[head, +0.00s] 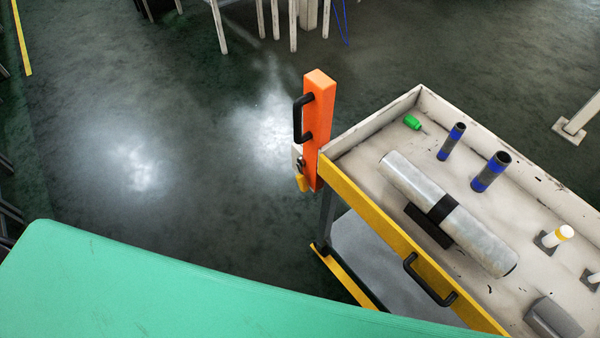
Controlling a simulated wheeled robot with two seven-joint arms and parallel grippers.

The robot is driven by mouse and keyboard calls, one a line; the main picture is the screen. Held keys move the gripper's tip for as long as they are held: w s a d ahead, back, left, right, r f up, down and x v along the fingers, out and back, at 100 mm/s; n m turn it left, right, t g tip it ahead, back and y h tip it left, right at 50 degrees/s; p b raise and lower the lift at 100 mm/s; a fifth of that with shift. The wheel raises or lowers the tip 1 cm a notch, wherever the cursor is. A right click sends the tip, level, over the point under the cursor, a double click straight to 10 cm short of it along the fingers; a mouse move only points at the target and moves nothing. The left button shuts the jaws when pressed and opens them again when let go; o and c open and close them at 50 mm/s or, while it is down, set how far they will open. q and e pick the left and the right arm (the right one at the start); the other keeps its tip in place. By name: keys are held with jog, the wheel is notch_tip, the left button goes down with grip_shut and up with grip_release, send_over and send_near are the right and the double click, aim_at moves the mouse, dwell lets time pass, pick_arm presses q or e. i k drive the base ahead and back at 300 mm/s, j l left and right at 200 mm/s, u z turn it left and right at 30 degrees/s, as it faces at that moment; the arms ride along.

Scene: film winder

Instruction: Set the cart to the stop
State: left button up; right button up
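The cart (368,203) stands at the right, with a white tray top, a yellow front edge and a lower grey shelf (375,250). A black handle (430,280) is fixed on its yellow edge. An orange post (319,125) with a black handle (299,119) rises at the cart's near left corner. Small white and yellow parts (301,182) sit low on the post. I cannot tell which thing is the stop. Neither of my grippers is in view.
A green surface (150,290) fills the lower left. Dark floor (150,120) left of the cart is clear.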

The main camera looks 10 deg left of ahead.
aim_at(552, 290)
jog(key=k+z, duration=0.15)
jog(key=z, duration=0.6)
